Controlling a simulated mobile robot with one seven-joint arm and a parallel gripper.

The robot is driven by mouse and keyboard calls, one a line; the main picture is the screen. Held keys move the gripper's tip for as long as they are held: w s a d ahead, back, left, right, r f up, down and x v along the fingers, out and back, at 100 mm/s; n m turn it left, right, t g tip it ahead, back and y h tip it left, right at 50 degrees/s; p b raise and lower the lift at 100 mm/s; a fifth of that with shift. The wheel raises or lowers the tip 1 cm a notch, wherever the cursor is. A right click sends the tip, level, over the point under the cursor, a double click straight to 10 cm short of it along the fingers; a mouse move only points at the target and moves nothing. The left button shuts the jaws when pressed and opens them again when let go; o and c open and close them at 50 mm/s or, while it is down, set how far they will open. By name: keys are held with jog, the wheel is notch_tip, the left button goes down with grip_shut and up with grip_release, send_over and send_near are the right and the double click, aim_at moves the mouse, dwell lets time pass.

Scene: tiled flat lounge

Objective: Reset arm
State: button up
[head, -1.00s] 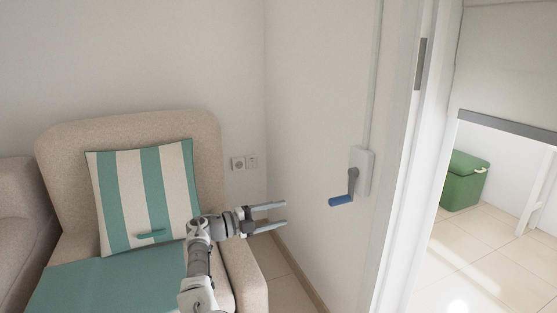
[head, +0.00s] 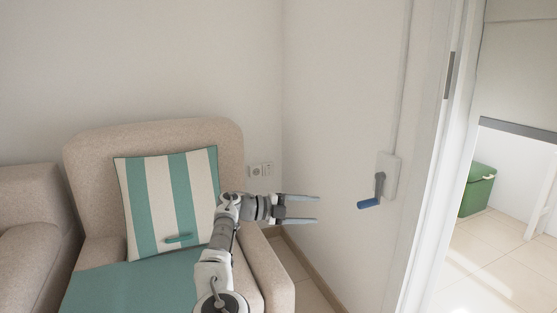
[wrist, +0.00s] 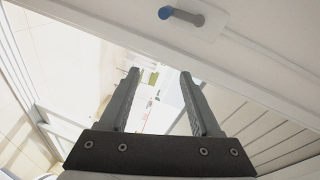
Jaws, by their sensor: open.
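My gripper (head: 318,209) is open and empty in the head view. It points right, toward the wall with the crank, and is apart from it. In the wrist view my gripper (wrist: 160,72) shows two spread fingers with nothing between them. My arm reaches up from the bottom of the head view, in front of the armchair (head: 185,135). A crank with a blue handle (head: 369,203) hangs from a white wall plate (head: 390,170) to the right of the fingertips. The blue handle also shows at the top of the wrist view (wrist: 166,12).
A striped cushion (head: 145,205) and a green item (head: 179,238) are on the armchair. A sofa (head: 30,215) stands at left. A doorway frame (head: 437,150) is at right, with a green bin (head: 477,190) on the tiled floor beyond.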

jog(key=s+d+r+n+g+y, duration=0.1)
jog(key=s+d+r+g+y, duration=0.2)
jog(key=d, duration=0.6)
jog(key=s+d+r+g+y, duration=0.15)
jog(key=s+d, duration=0.25)
jog(key=d, duration=0.4)
jog(key=s+d+f+n+y, duration=0.1)
jog(key=s+d+n+y, duration=0.45)
jog(key=s, duration=0.35)
jog(key=s+a+r+n+t+y, duration=0.1)
jog(key=s+a+n+t+y, duration=0.1)
jog(key=s+a+n, duration=0.55)
jog(key=s+a+r+n+t+y, duration=0.2)
jog(key=s+a+n, duration=0.2)
jog(key=s+n, duration=0.6)
jog(key=s+a+r+n+t+y, duration=0.1)
jog(key=s+a+n+t, duration=0.2)
jog(key=s+a+n, duration=0.55)
notch_tip(320, 180, up, 27)
jog(key=s+d+m+p, duration=0.2)
jog(key=d+p, duration=0.1)
jog(key=p, duration=2.4)
jog(key=shift+s+g+y+p, duration=0.25)
jog(key=shift+g+y+p, duration=0.05)
jog(key=shift+g, duration=0.05)
jog(key=shift+f, duration=0.15)
jog(key=shift+c, duration=1.1)
jog(key=shift+d+m, duration=0.15)
jog(key=shift+m, duration=0.1)
